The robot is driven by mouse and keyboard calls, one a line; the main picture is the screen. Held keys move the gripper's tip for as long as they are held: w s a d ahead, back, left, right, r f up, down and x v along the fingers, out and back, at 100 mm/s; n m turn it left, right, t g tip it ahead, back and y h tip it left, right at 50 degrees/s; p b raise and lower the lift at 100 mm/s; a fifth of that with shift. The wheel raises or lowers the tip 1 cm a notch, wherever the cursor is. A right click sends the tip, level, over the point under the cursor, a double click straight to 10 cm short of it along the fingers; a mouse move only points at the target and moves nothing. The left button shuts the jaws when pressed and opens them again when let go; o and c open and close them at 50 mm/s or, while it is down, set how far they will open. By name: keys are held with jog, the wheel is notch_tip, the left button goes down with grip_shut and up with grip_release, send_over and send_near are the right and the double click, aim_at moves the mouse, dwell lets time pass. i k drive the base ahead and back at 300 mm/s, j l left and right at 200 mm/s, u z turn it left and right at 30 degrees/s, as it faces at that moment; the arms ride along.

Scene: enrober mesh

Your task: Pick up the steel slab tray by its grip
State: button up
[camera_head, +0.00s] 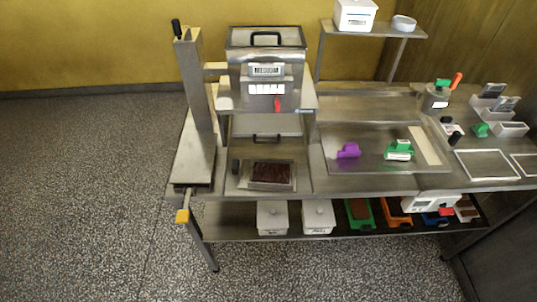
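A small steel tray (269,187) holds a dark brown slab (271,173). It stands on a flat steel plate at the front of the bench, below the boxy machine. It looks like the slab tray. A small upright black piece (236,167) stands at its left; I cannot tell whether this is the tray's grip. My gripper is not in view.
The steel machine (266,65) stands behind the tray. A steel column (196,90) rises to its left. A shallow steel pan (370,160) with purple and green-white items lies to the right. White bins (272,218) sit on the lower shelf. The floor in front and left is clear.

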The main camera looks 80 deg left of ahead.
aim_at(267, 173)
jog(key=u, duration=2.7)
jog(key=i+l+z, duration=0.1)
jog(key=i, duration=0.4)
